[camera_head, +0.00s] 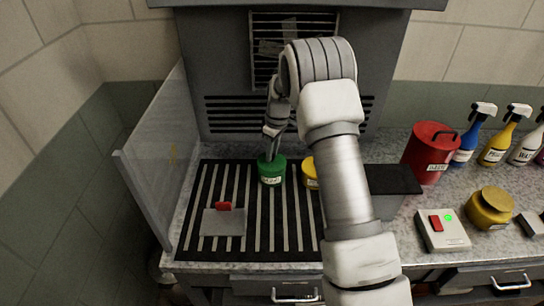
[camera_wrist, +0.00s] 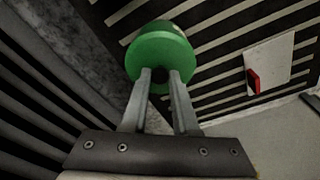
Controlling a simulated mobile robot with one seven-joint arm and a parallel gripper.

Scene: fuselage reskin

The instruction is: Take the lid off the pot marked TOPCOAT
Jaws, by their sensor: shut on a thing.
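A green pot (camera_head: 271,174) stands upright on the black-and-white striped mat (camera_head: 262,238). Its label is too small to read, so I cannot tell whether it says TOPCOAT. In the wrist view its round green lid (camera_wrist: 158,48) fills the space beyond the fingertips. My gripper (camera_wrist: 160,77) is shut on the dark knob (camera_wrist: 160,85) at the lid's middle. In the head view my gripper (camera_head: 271,150) comes down on the pot from above. The lid appears to sit on the pot. A yellow pot (camera_head: 310,174) stands to the right, partly hidden by my arm.
A grey plate with a red handle (camera_head: 223,222) lies on the mat's left. A clear side panel (camera_head: 155,165) stands at left. At right are a red can (camera_head: 428,155), another yellow pot (camera_head: 488,212), a switch box (camera_head: 443,232) and several spray bottles (camera_head: 497,143). The mat's front is mostly clear.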

